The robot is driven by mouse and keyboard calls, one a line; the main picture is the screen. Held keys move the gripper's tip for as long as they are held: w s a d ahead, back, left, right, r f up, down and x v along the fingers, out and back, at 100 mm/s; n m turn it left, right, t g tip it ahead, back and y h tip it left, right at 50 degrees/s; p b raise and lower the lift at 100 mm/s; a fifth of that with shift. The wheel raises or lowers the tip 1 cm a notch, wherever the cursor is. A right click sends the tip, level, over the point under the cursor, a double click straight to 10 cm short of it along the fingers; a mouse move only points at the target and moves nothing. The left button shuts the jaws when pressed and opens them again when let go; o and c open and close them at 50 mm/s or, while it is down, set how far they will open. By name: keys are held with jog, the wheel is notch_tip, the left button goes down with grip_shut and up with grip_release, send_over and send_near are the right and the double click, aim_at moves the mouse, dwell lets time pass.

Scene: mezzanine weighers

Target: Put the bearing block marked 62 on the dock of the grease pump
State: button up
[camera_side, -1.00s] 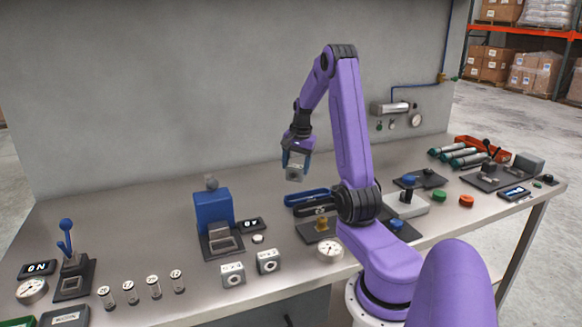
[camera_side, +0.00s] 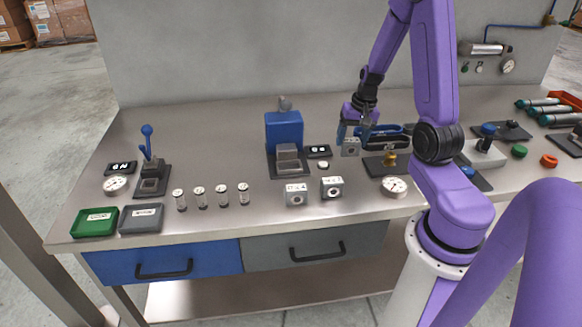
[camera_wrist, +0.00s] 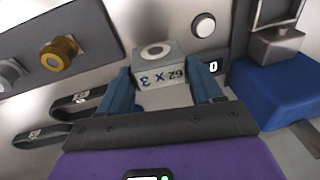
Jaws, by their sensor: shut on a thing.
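My gripper (camera_side: 354,137) is shut on a grey bearing block (camera_side: 351,148), right of the blue machine. In the wrist view, the block (camera_wrist: 160,70) sits between the fingertips (camera_wrist: 165,84), its mark reading 62 x 3 upside down and a round bore on its upper side. The blue machine (camera_side: 284,131) has a grey stepped block on a dark base (camera_side: 288,168) at its front; it looks like the grease pump and dock, but no label is readable. It also shows in the wrist view (camera_wrist: 272,92), right of the held block.
Two similar blocks (camera_side: 296,195) (camera_side: 332,188) stand in front of the machine. A small display (camera_side: 319,151) and white button (camera_side: 323,165) lie beside it. A dark plate with a brass knob (camera_side: 390,160) and a gauge (camera_side: 395,186) are at right. Several small cylinders stand left.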

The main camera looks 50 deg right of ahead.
jog(key=shift+a+f+n, duration=0.3)
jog(key=shift+a, duration=0.1)
jog(key=w+a, duration=0.4)
jog(key=a, duration=0.1)
jog(key=w+a, duration=0.4)
jog(key=w, duration=0.1)
jog(key=shift+w+a, duration=0.2)
jog(key=shift+a, duration=0.2)
jog(key=w+a, duration=0.1)
jog(key=w+a+f, duration=0.1)
jog(key=w+a, duration=0.1)
jog(key=shift+f, duration=0.15)
jog(key=shift+c, duration=0.7)
jog(key=shift+a+f, duration=0.1)
jog(key=shift+f, duration=0.05)
grip_shut()
jog(key=o, duration=1.6)
grip_release()
jog(key=shift+s+f, duration=0.1)
jog(key=shift+f, duration=0.05)
jog(key=shift+s, duration=0.1)
